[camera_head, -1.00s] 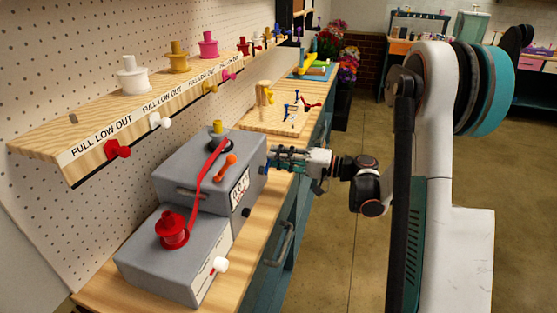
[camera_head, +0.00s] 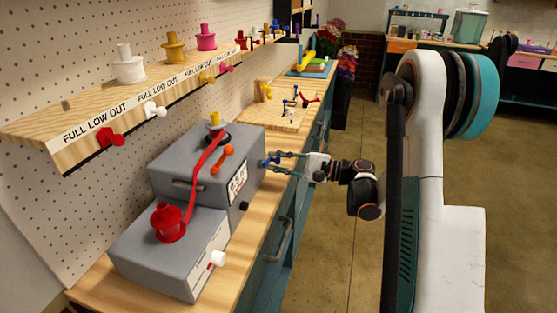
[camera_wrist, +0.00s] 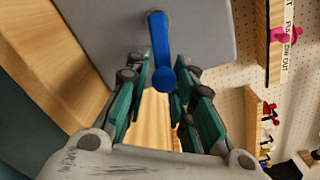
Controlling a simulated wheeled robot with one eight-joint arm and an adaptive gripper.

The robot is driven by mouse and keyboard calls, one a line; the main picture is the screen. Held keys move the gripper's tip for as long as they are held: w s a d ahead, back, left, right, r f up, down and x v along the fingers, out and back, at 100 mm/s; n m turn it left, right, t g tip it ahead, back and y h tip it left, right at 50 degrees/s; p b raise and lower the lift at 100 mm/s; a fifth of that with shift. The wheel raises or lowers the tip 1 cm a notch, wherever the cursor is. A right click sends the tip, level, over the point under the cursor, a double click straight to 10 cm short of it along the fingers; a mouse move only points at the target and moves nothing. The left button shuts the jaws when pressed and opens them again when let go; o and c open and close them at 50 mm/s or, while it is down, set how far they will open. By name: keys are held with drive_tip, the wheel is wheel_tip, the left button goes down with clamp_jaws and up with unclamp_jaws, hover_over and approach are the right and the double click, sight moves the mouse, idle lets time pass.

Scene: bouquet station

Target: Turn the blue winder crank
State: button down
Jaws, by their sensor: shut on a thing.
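The blue winder crank (camera_head: 265,163) sticks out from the right end face of the grey winder box (camera_head: 178,160). In the wrist view, the crank (camera_wrist: 159,45) is an arm hanging from its hub down to a round knob. My gripper (camera_head: 272,162) is at that end face, reaching in from the right. In the wrist view, my gripper's green-padded fingers (camera_wrist: 162,82) lie on both sides of the knob and are shut on the crank. The exact contact of the pads with the knob is hard to make out.
A wooden board (camera_head: 268,117) with small hooks lies behind on the bench. A spool shelf (camera_head: 100,113) runs along the pegboard. The floor to the right is open.

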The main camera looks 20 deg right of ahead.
drive_tip(key=shift+a+f+m, duration=0.1)
drive_tip(key=shift+f+m, duration=0.1)
drive_tip(key=shift+m, duration=0.6)
drive_tip(key=c, duration=1.5)
unclamp_jaws()
drive_tip(key=shift+f, duration=0.1)
drive_tip(key=shift+o, duration=0.2)
drive_tip(key=shift+s, duration=0.15)
drive_tip(key=v, duration=1.2)
